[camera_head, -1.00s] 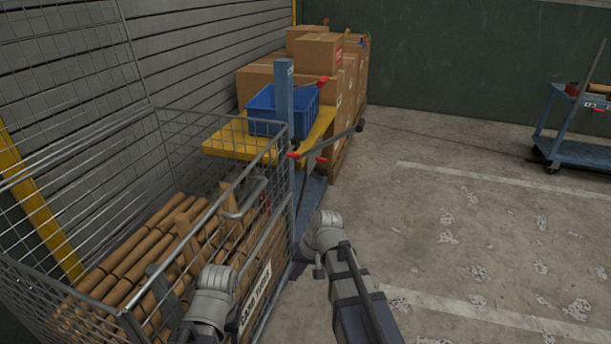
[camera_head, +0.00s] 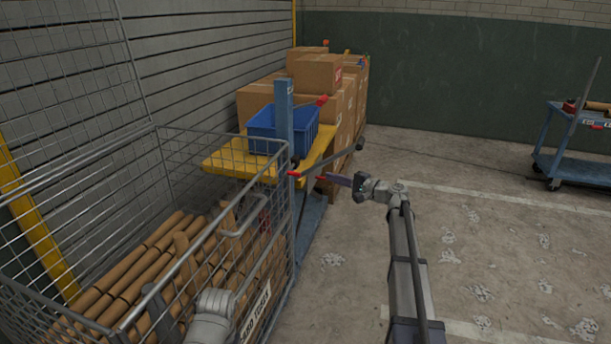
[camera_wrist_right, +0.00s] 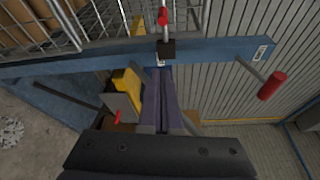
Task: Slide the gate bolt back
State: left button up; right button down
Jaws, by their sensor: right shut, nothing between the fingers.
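A blue post (camera_head: 284,110) stands at the corner of the wire cage, with red-tipped fittings on it. One red knob (camera_head: 293,174) is on the post's near side; in the wrist view a red knob (camera_wrist_right: 163,18) sits on a thin metal rod through a black block (camera_wrist_right: 167,48). I cannot tell for sure which fitting is the gate bolt. My right gripper (camera_head: 330,179) is shut and empty, just right of the post; in the wrist view its fingers (camera_wrist_right: 162,75) point at the black block, without clear contact. My left gripper is out of view; only a left arm link shows.
The wire cage (camera_head: 230,150) holds several brown tubes (camera_head: 130,265). A blue bin (camera_head: 268,130) sits on a yellow shelf (camera_head: 225,165) beside stacked cartons (camera_head: 318,75). A red-ended lever (camera_wrist_right: 270,86) sticks out from the post. A blue trolley (camera_head: 570,165) stands far right. The floor right of my arm is clear.

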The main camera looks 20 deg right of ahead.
jog(key=x, duration=1)
jog(key=shift+b, duration=0.35)
jog(key=shift+s+a+r+p, duration=0.2)
jog(key=shift+s+a, duration=0.4)
jog(key=shift+s, duration=0.2)
jog(key=shift+s+a+r+p, duration=0.2)
jog(key=shift+s+a, duration=0.4)
jog(key=shift+s, duration=0.25)
jog(key=s+a, duration=0.2)
jog(key=s, duration=0.2)
jog(key=shift+s+a+f, duration=0.1)
jog(key=shift+a, duration=0.3)
